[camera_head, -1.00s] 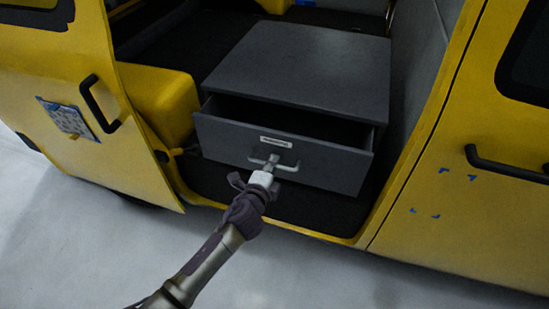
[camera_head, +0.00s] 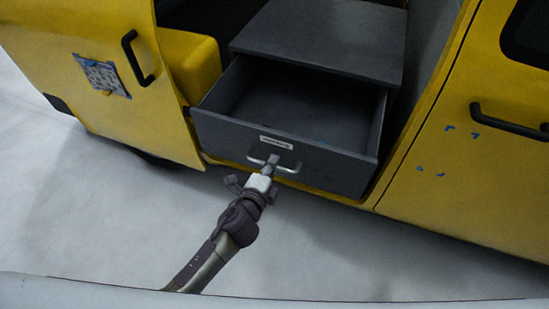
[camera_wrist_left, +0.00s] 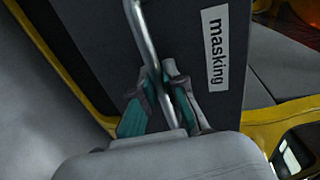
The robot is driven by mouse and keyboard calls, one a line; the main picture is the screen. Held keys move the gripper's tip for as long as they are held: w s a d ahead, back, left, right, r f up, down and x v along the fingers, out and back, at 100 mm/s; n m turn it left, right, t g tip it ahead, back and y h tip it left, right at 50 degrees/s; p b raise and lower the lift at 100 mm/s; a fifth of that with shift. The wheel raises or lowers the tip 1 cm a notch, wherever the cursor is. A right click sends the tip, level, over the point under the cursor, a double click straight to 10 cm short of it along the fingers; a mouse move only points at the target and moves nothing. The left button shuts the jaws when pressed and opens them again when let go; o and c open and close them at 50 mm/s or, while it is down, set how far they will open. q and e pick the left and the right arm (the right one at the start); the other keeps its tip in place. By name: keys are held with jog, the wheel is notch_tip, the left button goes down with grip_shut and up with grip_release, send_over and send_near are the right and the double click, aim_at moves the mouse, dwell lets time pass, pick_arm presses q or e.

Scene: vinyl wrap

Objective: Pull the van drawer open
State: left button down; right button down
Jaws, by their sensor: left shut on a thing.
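The grey van drawer (camera_head: 285,152) stands well out of its grey cabinet (camera_head: 322,40), and its inside floor shows. A pale metal bar handle (camera_head: 289,169) is on its front, below a white label (camera_head: 276,142). In the left wrist view the label (camera_wrist_left: 215,48) reads "masking". My left gripper (camera_head: 271,162) is at the handle. In the left wrist view its teal-padded fingers (camera_wrist_left: 160,95) are shut around the handle bar (camera_wrist_left: 143,35). My right gripper is not in view.
The yellow van body (camera_head: 440,130) flanks the drawer on the right. An open yellow door (camera_head: 95,50) with a black handle (camera_head: 137,57) is on the left. The pale floor (camera_head: 120,210) in front is clear.

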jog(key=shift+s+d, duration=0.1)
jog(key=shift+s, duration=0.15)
pick_arm(q)
jog(key=c, duration=1.2)
grip_release()
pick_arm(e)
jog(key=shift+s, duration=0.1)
pick_arm(q)
jog(key=shift+s, duration=0.15)
jog(key=v, duration=1.2)
